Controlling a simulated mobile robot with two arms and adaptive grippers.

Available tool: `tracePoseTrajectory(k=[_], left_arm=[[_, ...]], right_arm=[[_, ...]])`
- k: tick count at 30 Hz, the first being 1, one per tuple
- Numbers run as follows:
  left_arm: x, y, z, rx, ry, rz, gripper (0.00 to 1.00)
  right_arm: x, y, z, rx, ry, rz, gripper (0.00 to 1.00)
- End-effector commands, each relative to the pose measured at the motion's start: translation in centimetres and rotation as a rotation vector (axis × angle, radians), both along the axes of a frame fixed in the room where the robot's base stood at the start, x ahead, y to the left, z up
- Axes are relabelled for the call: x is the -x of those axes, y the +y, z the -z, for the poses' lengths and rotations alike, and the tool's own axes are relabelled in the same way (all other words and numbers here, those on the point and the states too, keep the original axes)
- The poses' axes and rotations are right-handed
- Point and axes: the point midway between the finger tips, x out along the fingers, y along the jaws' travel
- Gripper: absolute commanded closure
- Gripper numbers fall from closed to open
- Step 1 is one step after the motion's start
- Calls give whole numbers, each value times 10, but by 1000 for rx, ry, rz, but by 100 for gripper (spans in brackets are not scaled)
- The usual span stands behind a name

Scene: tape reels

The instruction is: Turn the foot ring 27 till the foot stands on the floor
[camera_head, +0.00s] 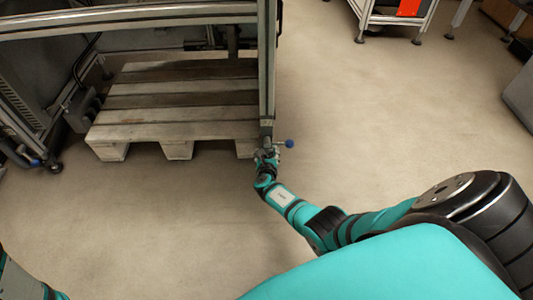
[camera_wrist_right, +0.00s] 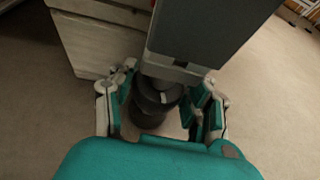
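The foot ring (camera_wrist_right: 158,97) is a dark round collar under the end of a grey square post (camera_wrist_right: 195,35) in the right wrist view. A darker round part, apparently the foot (camera_wrist_right: 148,117), shows below it; I cannot tell whether it touches the floor. My right gripper (camera_wrist_right: 160,105) is open, one finger on each side of the ring, with small gaps showing. In the head view my right gripper (camera_head: 266,158) is at the bottom of the upright post (camera_head: 266,70) and hides most of the foot. My left gripper is out of view; only part of that arm shows.
A rod with a blue knob (camera_head: 289,143) sticks out to the right beside the post. A wooden pallet (camera_head: 180,131) lies left of the post inside the frame. Another blue knob (camera_head: 35,162) is at the left leg. The floor (camera_head: 400,120) to the right is clear.

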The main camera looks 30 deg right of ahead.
Motion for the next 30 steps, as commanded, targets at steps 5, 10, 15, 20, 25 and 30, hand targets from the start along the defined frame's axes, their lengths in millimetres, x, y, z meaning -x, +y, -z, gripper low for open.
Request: tracePoseTrajectory(k=[5,10,15,20,25,30], left_arm=[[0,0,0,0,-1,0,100],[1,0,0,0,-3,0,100],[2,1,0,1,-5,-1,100],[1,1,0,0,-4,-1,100],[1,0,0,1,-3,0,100],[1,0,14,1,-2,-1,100]], right_arm=[[-1,0,-1,2,-1,-1,29],[0,0,0,1,-1,-1,26],[0,0,0,0,0,-1,26],[0,0,0,0,0,-9,26],[1,-2,0,2,-2,-89,26],[1,-4,5,6,-1,-267,26]])
